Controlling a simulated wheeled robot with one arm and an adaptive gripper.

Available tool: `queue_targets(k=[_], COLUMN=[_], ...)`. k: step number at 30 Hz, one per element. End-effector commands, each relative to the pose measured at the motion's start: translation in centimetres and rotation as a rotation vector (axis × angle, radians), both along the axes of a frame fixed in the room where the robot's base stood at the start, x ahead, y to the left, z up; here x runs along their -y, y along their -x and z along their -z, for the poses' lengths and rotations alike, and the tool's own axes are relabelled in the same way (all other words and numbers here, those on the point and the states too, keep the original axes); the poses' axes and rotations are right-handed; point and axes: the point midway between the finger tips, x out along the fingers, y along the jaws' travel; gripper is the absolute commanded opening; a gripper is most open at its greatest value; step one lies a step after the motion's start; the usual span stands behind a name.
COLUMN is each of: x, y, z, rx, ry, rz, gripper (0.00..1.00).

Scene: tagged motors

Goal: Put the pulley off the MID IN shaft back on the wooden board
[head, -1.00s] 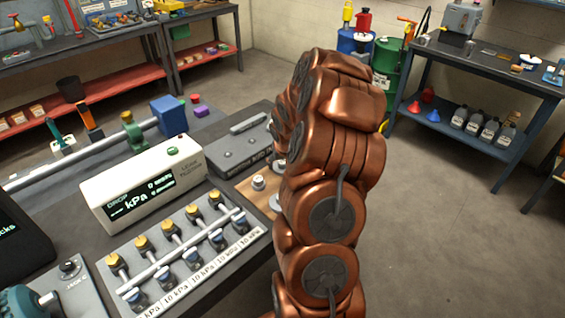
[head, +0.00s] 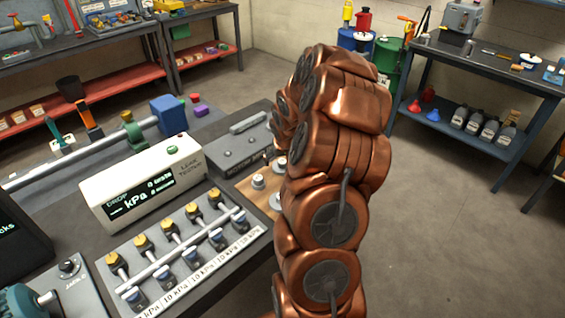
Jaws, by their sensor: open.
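The wooden board (head: 242,188) lies on the bench left of my arm, and its right part is hidden behind the arm. A grey pulley-like piece (head: 258,182) stands on it, and another grey round piece (head: 275,201) sits at the arm's edge. A dark grey unit (head: 235,150), its label partly readable as "MOTOR", stands behind the board. The MID IN shaft and any pulley on it cannot be made out. My gripper is hidden behind my copper-coloured arm.
A white leak tester (head: 145,185) with a kPa display stands left of the board. A valve manifold (head: 185,250) with several knobs lies in front of it. A blue block (head: 170,115) is at the back of the bench. The floor on the right is clear.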

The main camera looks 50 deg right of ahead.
Motion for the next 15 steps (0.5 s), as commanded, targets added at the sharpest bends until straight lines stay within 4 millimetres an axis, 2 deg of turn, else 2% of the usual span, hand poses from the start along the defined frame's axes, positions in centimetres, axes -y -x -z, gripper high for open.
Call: queue_targets(k=[15], x=[-1.3], y=[1.8], z=[-5.4], rx=[0.004], ry=[0.001], rz=[-0.001], gripper=[0.97])
